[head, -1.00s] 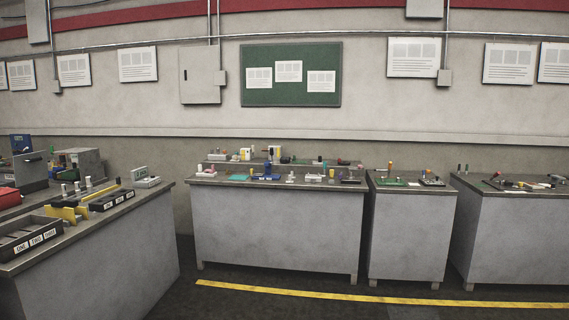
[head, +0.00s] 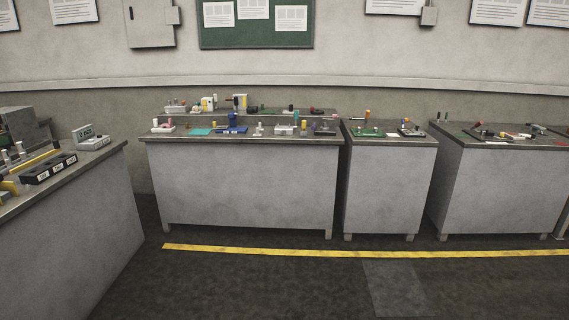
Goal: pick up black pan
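I cannot make out a black pan for certain among the small items. A black labelled tray (head: 48,167) sits on the left bench, near its right end. A small dark item (head: 325,127) lies near the right end of the middle bench top, too small to identify. Neither of my grippers is in view.
The left bench (head: 70,235) stands close by. A middle bench (head: 240,185), a narrower bench (head: 388,190) and a right bench (head: 505,190) line the wall, all bearing small parts. Dark floor with a yellow line (head: 330,252) lies open in front.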

